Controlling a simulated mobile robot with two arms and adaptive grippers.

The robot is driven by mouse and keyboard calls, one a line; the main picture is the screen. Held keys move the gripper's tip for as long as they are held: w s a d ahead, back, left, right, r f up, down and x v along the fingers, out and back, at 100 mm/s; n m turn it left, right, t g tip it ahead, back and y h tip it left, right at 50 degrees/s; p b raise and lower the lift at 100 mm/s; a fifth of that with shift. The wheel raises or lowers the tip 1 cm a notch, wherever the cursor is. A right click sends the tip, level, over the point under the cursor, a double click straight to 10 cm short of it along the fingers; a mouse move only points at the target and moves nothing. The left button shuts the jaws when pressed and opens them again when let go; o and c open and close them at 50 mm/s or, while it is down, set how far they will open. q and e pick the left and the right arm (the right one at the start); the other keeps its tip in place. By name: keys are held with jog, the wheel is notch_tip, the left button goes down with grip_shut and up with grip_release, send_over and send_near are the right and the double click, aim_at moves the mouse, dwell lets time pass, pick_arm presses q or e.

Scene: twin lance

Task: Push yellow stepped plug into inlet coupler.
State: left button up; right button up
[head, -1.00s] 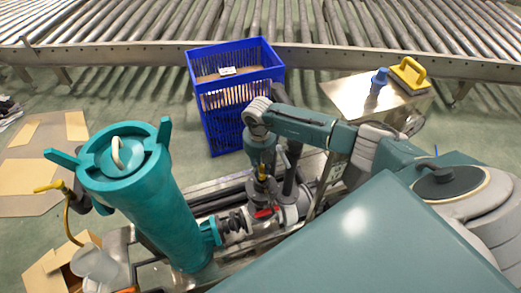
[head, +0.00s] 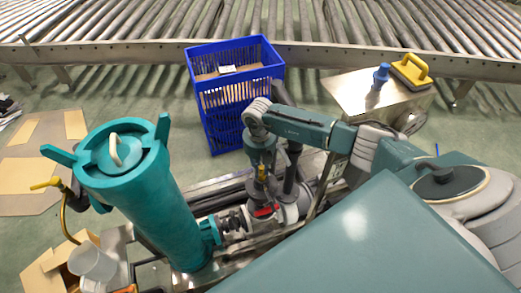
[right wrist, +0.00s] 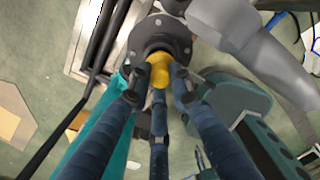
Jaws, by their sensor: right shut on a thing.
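The yellow stepped plug (right wrist: 159,70) sits between the fingers of my right gripper (right wrist: 160,88) in the right wrist view. The gripper is shut on it. A dark round flange (right wrist: 160,38), apparently the inlet coupler, lies right at the plug's far end. How far the plug is inside it is hidden. In the head view my right gripper (head: 262,166) points down over the pipework, with a bit of yellow showing at its fingers, just above a dark round fitting. My left gripper is not in view.
A teal filter housing (head: 160,205) stands to the left, with a red valve handle (head: 266,210) on the pipework beside it. A blue crate (head: 228,120) stands behind. A metal table (head: 345,93) holds a blue item and a yellow-handled float.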

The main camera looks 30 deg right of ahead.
aim_at(260, 169)
jog(key=shift+f+b, duration=1.15)
jog(key=shift+f, duration=0.35)
jog(key=o, duration=1)
jog(key=shift+r, duration=0.1)
notch_tip(260, 169, up, 12)
jog(key=shift+s+a+f, duration=0.1)
jog(key=shift+a, duration=0.05)
jog(key=shift+s, duration=0.1)
